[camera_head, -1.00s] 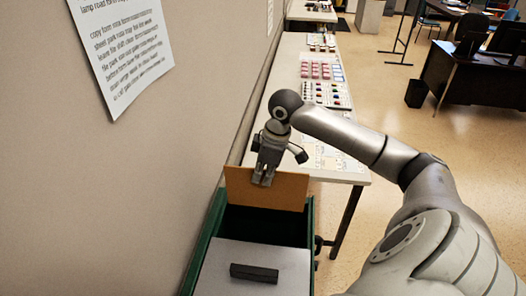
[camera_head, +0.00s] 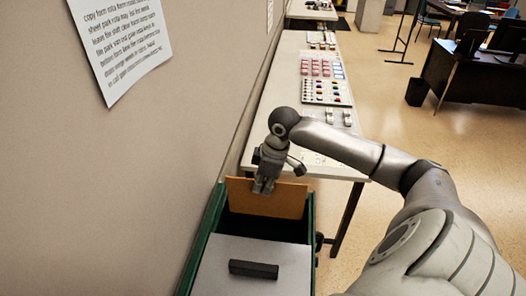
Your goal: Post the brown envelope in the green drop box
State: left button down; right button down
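The brown envelope (camera_head: 287,200) stands nearly upright at the far end of the green drop box (camera_head: 308,228). Its lower edge is at the dark opening (camera_head: 265,228); I cannot tell how far down it reaches. My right gripper (camera_head: 264,189) points down with its fingertips at the envelope's top edge, left of its middle. It appears shut on the envelope, though a small gap shows between the fingers. The box has green side walls and a grey top panel (camera_head: 225,258) with a black handle (camera_head: 254,269). My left gripper is not in view.
A beige wall with a printed notice (camera_head: 122,45) runs close along the left. A long white table (camera_head: 285,90) stands beyond the box, carrying red items (camera_head: 315,68) and a panel of coloured knobs (camera_head: 325,92). Open floor lies to the right, with a dark desk (camera_head: 475,85) farther off.

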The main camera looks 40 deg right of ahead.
jog(key=c, duration=1.6)
grip_release()
jog(key=shift+o, duration=0.2)
jog(key=shift+r, duration=0.15)
jog(key=v, duration=1.1)
jog(key=shift+d+r, duration=0.1)
jog(key=shift+r, duration=0.3)
